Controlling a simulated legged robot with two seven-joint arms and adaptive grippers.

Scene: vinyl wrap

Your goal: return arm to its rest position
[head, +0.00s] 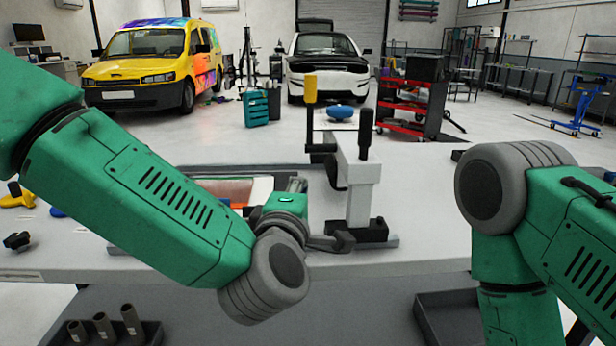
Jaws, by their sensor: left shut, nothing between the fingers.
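My left arm comes in from the left across the workbench (430,240). My left gripper (342,241) is at the end of its grey wrist, low over the bench, with its dark fingers shut and empty. It is right beside the dark base of a white and black bench press (358,190); I cannot tell whether they touch. My right arm shows at the right, bent downward, and its gripper is out of the frame.
A flat sheet (262,187) lies behind my left wrist. A yellow tool (17,196) and a black knob (16,241) lie at the left. Below the bench are a tray with grey cylinders (101,326) and a dark bin (447,318). The bench right of the press is mostly clear.

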